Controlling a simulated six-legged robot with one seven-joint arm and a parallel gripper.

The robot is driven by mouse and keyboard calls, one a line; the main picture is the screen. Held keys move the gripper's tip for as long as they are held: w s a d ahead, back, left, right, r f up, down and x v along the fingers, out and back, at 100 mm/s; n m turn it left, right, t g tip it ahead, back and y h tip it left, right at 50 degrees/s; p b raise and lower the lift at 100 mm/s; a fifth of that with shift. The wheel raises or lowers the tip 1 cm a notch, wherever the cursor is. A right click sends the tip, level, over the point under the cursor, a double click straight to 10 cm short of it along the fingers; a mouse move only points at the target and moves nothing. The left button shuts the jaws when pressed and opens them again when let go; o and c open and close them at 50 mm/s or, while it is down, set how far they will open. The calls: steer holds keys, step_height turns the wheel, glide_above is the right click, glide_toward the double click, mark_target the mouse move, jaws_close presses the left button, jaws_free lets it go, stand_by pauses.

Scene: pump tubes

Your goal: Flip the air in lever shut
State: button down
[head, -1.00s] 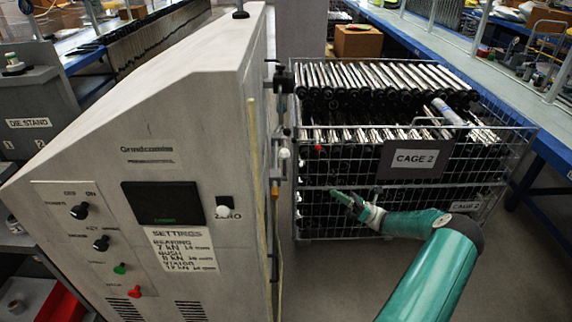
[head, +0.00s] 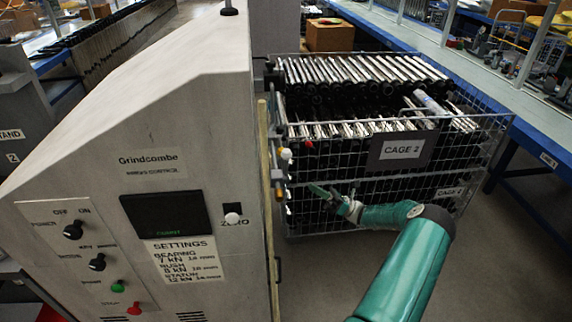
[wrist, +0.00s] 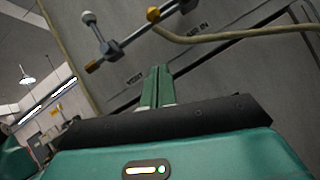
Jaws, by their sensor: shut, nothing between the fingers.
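My gripper (head: 318,190) is shut and empty. In the head view it points left at the side of the grey machine, apart from the fittings there. Its closed green fingers (wrist: 157,72) show in the wrist view below a pipe with valve fittings. Brass-coloured ends (wrist: 94,66) show on the pipe. I cannot tell for certain which fitting is the air in lever.
A tan hose (wrist: 240,36) runs right from the fittings. The grey machine (head: 150,110) fills the left of the head view. A wire cage marked CAGE 2 (head: 402,149), full of tubes, stands just behind my gripper. Floor is clear at lower right.

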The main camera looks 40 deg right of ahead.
mark_target(280, 146)
steer(key=w+a+r, duration=0.5)
steer(key=w+r, duration=0.2)
steer(key=r, duration=0.2)
steer(key=shift+w, duration=0.2)
steer(key=shift+a+r, duration=0.1)
steer(key=shift+r, duration=0.15)
stand_by(0.4)
